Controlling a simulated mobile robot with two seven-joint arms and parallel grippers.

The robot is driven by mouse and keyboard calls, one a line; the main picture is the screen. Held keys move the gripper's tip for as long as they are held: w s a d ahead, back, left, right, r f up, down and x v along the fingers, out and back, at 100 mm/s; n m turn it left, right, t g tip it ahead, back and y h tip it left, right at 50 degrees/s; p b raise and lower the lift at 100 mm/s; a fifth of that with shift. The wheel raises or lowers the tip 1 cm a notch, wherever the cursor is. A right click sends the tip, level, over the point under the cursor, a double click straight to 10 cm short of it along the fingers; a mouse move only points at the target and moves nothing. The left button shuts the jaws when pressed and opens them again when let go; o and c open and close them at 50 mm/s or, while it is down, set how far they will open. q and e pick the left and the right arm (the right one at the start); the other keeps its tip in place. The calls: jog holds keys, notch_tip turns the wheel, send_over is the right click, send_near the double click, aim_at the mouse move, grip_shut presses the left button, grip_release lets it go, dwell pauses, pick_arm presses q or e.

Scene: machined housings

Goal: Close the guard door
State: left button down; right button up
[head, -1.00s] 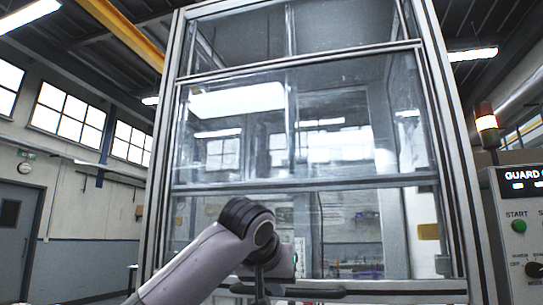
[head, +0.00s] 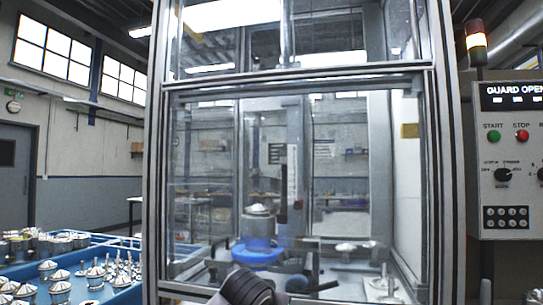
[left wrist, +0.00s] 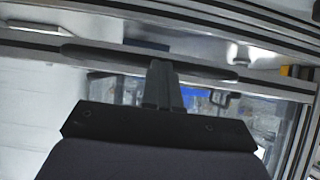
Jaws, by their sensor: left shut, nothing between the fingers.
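The guard door (head: 345,125) is a clear panel in a grey metal frame on the front of the machine enclosure. Its top rail lies level with the enclosure's crossbar, and its lower rail is low in the head view. A dark handle bar (head: 318,287) runs along that lower rail; it also shows in the left wrist view (left wrist: 100,56). My left gripper (left wrist: 162,70) is shut and empty, with its fingertips at the middle of the handle. Whether they touch it is hard to tell. In the head view my arm partly hides the handle. My right gripper is out of view.
Behind the glass are a metal part on a blue fixture (head: 258,252) and another part to its right. A control panel (head: 508,160) at right reads "GUARD OPEN", below a signal tower (head: 476,40). A blue tray (head: 135,292) of metal parts stands at left.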

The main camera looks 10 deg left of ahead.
pick_arm(q)
jog(key=shift+w+a+f, duration=0.1)
jog(key=shift+f, duration=0.55)
jog(key=shift+w+a+f, duration=0.1)
jog(key=shift+f, duration=0.5)
jog(key=shift+r, duration=0.1)
jog(key=shift+r, duration=0.1)
